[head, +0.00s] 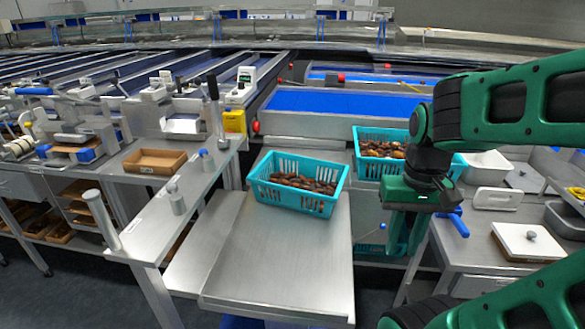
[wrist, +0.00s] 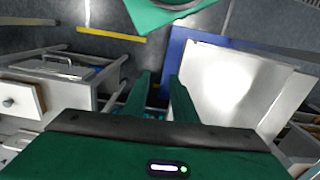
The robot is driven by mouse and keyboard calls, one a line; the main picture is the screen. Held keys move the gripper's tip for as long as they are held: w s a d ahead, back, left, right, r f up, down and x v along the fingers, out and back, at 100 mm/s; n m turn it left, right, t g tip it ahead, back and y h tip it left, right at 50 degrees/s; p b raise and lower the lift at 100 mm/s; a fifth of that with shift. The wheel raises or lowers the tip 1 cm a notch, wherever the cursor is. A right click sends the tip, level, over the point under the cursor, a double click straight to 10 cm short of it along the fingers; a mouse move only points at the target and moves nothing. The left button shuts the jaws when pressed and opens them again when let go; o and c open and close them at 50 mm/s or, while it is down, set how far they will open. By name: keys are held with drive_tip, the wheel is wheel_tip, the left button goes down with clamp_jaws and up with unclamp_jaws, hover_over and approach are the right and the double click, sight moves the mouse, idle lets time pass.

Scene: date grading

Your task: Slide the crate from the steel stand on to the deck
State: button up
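A turquoise slotted crate (head: 317,205) of brown dates stands upright at the back end of a flat steel surface (head: 285,250), which is bare in front of it. A second turquoise crate (head: 372,135) with dates stands behind and to the right, partly hidden by my arm. I cannot tell for sure which surface is the stand and which the deck. My gripper (head: 402,238) points down to the right of the steel surface, apart from the first crate. In the wrist view its fingers (wrist: 161,95) are spread with a gap between them, and I see nothing held.
A steel side bench with an upright post (head: 101,222) and a brown tray (head: 155,161) lies left. A right-hand bench holds a white lidded box (head: 527,243) and a blue-handled tool (head: 456,224). A blue belt (head: 340,103) runs behind. The wrist view shows a drawer cabinet (wrist: 50,88).

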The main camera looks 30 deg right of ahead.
drive_tip(key=n+t+y, duration=0.2)
drive_tip(key=n+t, duration=0.3)
drive_tip(key=n, duration=1)
approach(288, 191)
drive_tip(key=shift+w+r, duration=0.1)
drive_tip(key=shift+r, duration=0.3)
drive_tip(key=shift+f, duration=0.1)
drive_tip(key=x, duration=1)
drive_tip(key=shift+d+f, duration=0.1)
drive_tip(key=shift+f, duration=0.25)
clamp_jaws()
